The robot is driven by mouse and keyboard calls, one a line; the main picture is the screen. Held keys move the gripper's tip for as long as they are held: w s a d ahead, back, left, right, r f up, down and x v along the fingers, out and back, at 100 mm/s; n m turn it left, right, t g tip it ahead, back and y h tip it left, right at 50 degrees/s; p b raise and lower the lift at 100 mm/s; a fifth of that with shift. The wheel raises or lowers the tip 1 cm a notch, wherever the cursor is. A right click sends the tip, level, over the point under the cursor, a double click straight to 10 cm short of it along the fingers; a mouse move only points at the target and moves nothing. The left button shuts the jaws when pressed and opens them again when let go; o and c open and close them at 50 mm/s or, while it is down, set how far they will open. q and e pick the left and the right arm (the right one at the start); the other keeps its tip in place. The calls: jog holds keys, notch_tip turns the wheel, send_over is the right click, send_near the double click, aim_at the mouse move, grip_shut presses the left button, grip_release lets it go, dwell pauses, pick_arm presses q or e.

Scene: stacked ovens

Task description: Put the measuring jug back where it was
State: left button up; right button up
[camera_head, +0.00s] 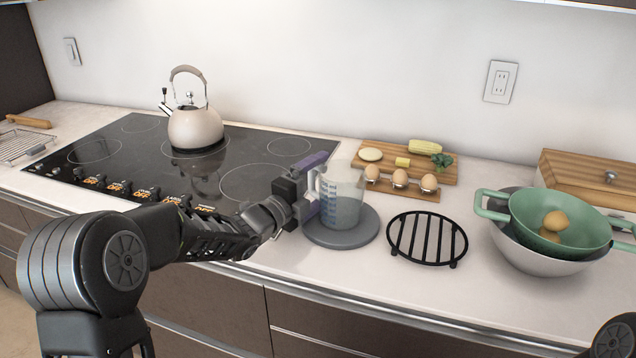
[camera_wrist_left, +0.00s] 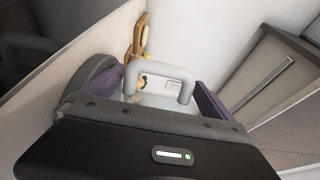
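The clear measuring jug (camera_head: 343,196) with blue markings stands upright over a round grey disc (camera_head: 341,238) on the counter right of the cooktop. It appears to rest on the disc. My left gripper (camera_head: 315,186) is at the jug's left side, its purple fingers spread wide, one toward the back and one toward the front. In the left wrist view, the jug's pale handle (camera_wrist_left: 160,72) lies between the two fingers (camera_wrist_left: 157,100), with space on both sides. Contact of the fingertips with the jug is hidden. My right gripper is not in view.
A black round rack (camera_head: 427,238) stands right of the disc, then a green colander (camera_head: 545,225) in a bowl. A wooden board (camera_head: 389,160) with food and an egg holder (camera_head: 401,190) are behind. A kettle (camera_head: 195,128) stands on the cooktop (camera_head: 110,150).

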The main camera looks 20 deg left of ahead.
pick_arm(q)
jog(key=shift+r, duration=0.15)
jog(key=shift+s+a, duration=0.15)
jog(key=shift+s, duration=0.1)
jog(key=b+v, duration=0.1)
jog(key=v, duration=1)
jog(key=shift+s, duration=0.25)
dwell(1.4)
